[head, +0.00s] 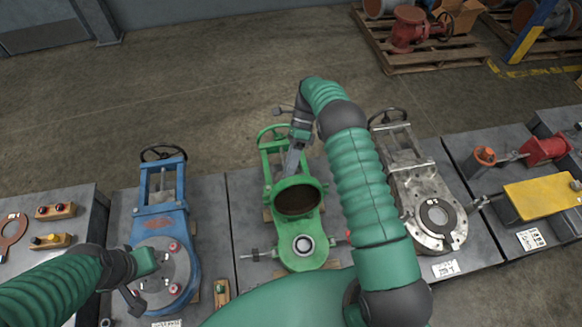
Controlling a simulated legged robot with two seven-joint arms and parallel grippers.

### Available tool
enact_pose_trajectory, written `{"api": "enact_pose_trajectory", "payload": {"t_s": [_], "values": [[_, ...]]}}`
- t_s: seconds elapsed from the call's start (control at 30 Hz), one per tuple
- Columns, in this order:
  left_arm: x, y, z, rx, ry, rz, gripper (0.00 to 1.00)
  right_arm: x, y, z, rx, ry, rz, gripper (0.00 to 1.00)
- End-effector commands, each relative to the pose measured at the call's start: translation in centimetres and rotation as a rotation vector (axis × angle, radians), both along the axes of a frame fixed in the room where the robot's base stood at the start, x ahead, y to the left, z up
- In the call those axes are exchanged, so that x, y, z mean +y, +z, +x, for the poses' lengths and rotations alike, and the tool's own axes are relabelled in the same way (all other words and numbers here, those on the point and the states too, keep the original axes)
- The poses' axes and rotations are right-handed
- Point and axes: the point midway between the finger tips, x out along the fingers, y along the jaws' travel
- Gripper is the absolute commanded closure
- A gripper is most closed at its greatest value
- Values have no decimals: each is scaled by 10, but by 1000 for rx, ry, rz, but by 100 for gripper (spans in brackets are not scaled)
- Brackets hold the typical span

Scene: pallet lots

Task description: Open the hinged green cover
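The green valve (303,262) stands on the middle grey plate. Its round green cover (298,199) stands tilted up on the valve body, with its dark brown inner face toward me and the valve's round opening (304,244) uncovered below. My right gripper (290,170) reaches down from above to the cover's far upper edge. Its fingers look close to or touching the edge; I cannot tell whether they are open or shut. My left gripper (135,287) is over the blue valve, far left of the cover, its fingers partly hidden and their state unclear.
The blue valve (163,222) stands left and a bare metal valve (421,185) right of the green one. A yellow block (541,198) and red parts (546,149) lie farther right. Pallets (425,55) stand on the floor behind. The floor between is clear.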

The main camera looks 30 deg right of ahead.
Motion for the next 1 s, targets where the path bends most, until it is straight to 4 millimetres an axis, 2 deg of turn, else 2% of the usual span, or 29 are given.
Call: {"api": "enact_pose_trajectory", "payload": {"t_s": [0.17,0.27,0.33,1.0], "values": [[0,-1,0,0,0,0,100,3,5,2,-6,-1,7,67],[0,-3,0,0,0,0,100,2,21,3,-9,-1,6,67],[0,-5,0,0,0,0,100,-1,38,2,-10,-2,5,67],[0,-5,0,0,0,0,100,60,48,-131,-2,0,5,67]]}}
